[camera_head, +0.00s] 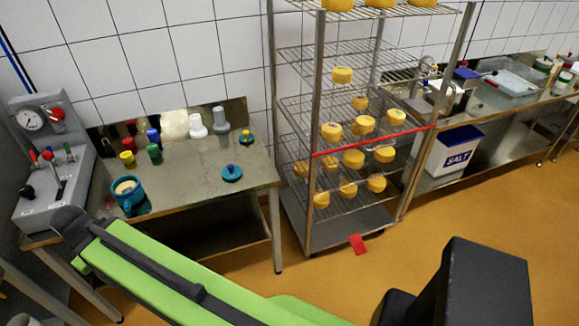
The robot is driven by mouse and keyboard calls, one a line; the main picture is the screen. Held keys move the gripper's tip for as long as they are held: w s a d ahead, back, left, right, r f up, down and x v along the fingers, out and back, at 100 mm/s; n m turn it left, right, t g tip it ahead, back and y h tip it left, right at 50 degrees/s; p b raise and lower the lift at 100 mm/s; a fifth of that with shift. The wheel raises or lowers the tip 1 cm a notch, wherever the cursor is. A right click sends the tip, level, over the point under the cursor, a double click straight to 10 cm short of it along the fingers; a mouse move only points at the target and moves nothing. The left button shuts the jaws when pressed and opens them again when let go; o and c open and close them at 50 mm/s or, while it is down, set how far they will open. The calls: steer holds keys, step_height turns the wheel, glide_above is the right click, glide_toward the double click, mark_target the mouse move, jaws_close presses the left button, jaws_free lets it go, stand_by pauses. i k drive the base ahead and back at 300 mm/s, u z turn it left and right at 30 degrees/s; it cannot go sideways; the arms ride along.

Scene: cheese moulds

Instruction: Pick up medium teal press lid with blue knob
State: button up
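A round teal lid with a blue knob (232,174) lies flat near the front right of the steel table. A second, smaller-looking teal piece (246,140) lies behind it near the back right corner; its knob looks yellowish, but it is too small to tell for sure. A teal round mould (127,196) with pale contents stands at the table's left front. My green arm crosses the lower foreground, in front of the table. I see no gripper fingers, and nothing touches the lids.
The steel table (190,185) has bare room around the lid. Small coloured bottles and pale weights (197,126) stand along its back. A grey press machine with a gauge (45,160) is at left. A wire rack of cheeses (330,205) stands right of the table.

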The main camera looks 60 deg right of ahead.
mark_target(230, 172)
steer(key=z, duration=0.25)
steer(key=i, duration=1)
